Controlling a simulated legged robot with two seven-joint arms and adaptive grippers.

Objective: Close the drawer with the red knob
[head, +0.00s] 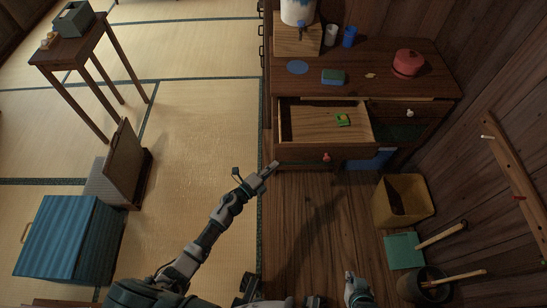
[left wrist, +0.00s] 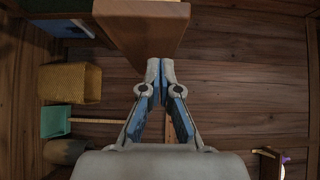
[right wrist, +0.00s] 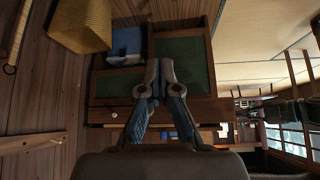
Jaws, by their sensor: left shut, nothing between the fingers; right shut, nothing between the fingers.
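The drawer with the red knob (head: 326,156) is pulled out of the wooden cabinet (head: 420,80); its front panel (head: 295,153) faces me. A small green and yellow item (head: 343,120) lies inside it. My left gripper (head: 272,167) is shut and empty, close to the left end of the front panel. In the left wrist view its fingertips (left wrist: 160,68) are just by the panel's edge (left wrist: 145,30); I cannot tell if they touch. My right gripper (head: 350,277) is shut and empty, low over the floor; its fingertips (right wrist: 160,68) point towards the cabinet.
Another drawer with a white knob (head: 409,113) is at the right. A yellow bin (head: 403,200), a teal dustpan (head: 404,251) and a dark bucket (head: 425,287) stand along the right wall. A blue box (head: 70,240) and a legless chair (head: 125,165) are at left. Wooden floor before the drawer is clear.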

